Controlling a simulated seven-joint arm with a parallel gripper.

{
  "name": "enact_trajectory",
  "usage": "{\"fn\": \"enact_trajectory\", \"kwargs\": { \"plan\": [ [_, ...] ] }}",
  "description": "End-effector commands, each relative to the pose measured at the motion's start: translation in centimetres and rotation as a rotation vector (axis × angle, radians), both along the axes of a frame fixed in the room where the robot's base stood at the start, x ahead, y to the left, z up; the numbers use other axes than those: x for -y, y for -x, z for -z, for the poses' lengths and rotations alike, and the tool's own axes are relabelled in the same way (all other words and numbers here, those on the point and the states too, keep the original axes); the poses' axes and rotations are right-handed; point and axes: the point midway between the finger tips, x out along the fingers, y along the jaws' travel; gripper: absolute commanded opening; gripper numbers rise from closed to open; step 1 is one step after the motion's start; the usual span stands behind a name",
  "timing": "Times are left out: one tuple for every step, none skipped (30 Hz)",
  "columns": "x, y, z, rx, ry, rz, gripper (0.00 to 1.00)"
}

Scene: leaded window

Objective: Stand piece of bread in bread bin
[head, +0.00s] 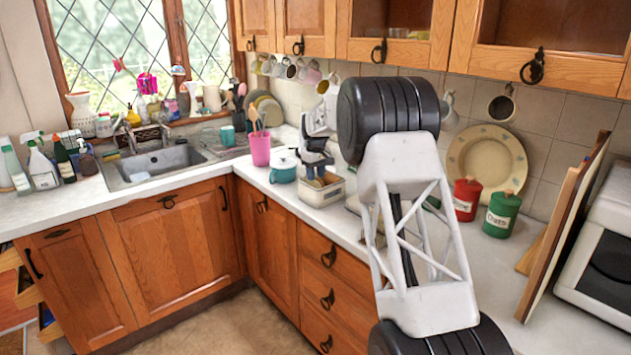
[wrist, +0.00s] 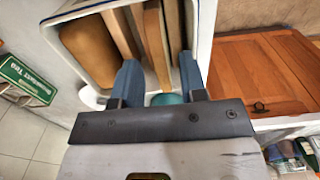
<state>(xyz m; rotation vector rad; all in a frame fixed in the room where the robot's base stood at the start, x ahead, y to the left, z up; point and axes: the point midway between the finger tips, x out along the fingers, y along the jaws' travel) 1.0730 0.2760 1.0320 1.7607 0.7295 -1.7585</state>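The bread bin (head: 325,194) is a white open box with a dark-blue rim on the counter. It fills the top of the wrist view (wrist: 204,22). Several tan and brown bread-like slabs stand in it. One pale slab, a piece of bread (wrist: 157,50), stands on edge between my fingers. My gripper (head: 318,172) is over the bin and pointed down into it. In the wrist view its two blue-grey fingers (wrist: 160,68) are spread, with narrow gaps seeming to show beside the slab. Its lower edge is hidden.
A teal lidded pot (head: 284,167) and pink utensil cup (head: 260,150) stand left of the bin. Red (head: 466,199) and green (head: 502,214) canisters stand to the right. Wooden boards (head: 560,230) lean near a white appliance (head: 603,255).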

Motion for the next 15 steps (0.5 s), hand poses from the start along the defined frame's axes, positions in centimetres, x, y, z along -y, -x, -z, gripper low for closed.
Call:
{"fn": "enact_trajectory", "kwargs": {
  "plan": [
    [0.0, 0.0, -0.9, 0.001, 0.0, 0.0, 0.39],
    [0.0, 0.0, -1.4, 0.001, -0.001, 0.0, 0.39],
    [0.0, 0.0, -2.0, 0.001, 0.0, 0.0, 0.39],
    [0.0, 0.0, -2.5, 0.001, 0.0, 0.0, 0.39],
    [0.0, 0.0, -3.0, 0.001, 0.0, 0.0, 0.39],
    [0.0, 0.0, -3.6, 0.0, 0.0, 0.0, 0.39],
    [0.0, 0.0, -4.1, 0.0, 0.0, 0.0, 0.39],
    [0.0, 0.0, -4.6, 0.001, 0.0, 0.0, 0.39],
    [0.0, 0.0, -5.3, 0.002, -0.001, 0.0, 0.39],
    [0.0, 0.0, -5.7, 0.001, 0.0, 0.0, 0.39],
    [0.0, 0.0, -6.1, 0.001, -0.001, 0.0, 0.39],
    [0.0, 0.0, -6.6, 0.0, 0.0, 0.0, 0.39],
    [0.0, 0.0, -6.9, 0.0, 0.0, 0.0, 0.39],
    [0.0, 0.0, -7.2, 0.0, 0.0, 0.0, 0.39],
    [0.0, 0.0, -7.6, 0.0, 0.0, 0.0, 0.39]
  ]
}}
